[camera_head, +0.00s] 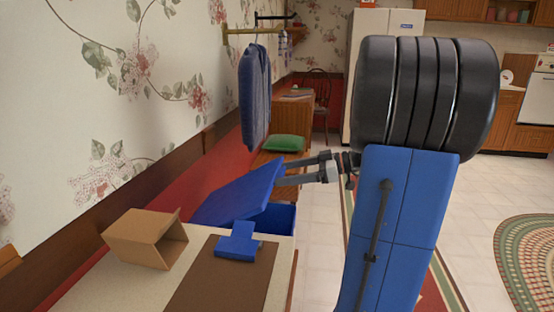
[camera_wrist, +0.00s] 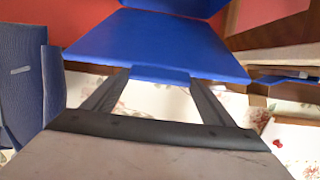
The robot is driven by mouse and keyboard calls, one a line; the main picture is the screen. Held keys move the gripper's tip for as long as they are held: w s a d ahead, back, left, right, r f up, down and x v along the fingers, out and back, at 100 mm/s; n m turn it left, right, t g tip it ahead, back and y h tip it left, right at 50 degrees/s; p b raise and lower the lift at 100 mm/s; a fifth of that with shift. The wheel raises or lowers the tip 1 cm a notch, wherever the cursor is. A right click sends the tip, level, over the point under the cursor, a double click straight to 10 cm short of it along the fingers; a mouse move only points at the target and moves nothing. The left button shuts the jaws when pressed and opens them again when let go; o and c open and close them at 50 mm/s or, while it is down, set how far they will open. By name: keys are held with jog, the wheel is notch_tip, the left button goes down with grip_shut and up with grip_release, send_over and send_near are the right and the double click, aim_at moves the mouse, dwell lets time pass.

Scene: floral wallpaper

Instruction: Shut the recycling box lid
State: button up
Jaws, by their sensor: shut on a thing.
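The blue recycling box (camera_head: 284,217) stands behind the near table, partly hidden by it. Its blue lid (camera_head: 238,195) is open, tilted up, with its raised edge toward my gripper. My gripper (camera_head: 282,172) reaches in from the right and meets that raised edge. In the wrist view the lid (camera_wrist: 155,42) spreads ahead of my gripper (camera_wrist: 158,76), and a small tab on its edge sits between the two fingers. My gripper is shut on the lid. The lid's hinge side is hidden in the head view.
A near table (camera_head: 95,285) carries an open cardboard box (camera_head: 150,238) and a blue object (camera_head: 238,241) on a brown mat (camera_head: 215,285). A bench with a green cushion (camera_head: 284,143) stands behind. A blue garment (camera_head: 254,95) hangs on the wall.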

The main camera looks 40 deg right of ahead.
notch_tip(320, 180, down, 8)
jog(key=s+d, duration=0.2)
jog(key=s, duration=0.1)
jog(key=shift+d+f, duration=0.2)
jog(key=shift+d, duration=0.2)
jog(key=o, duration=1.5)
jog(key=shift+w, duration=0.1)
jog(key=shift+d, duration=0.1)
jog(key=v, duration=1.7)
jog(key=shift+r, duration=0.15)
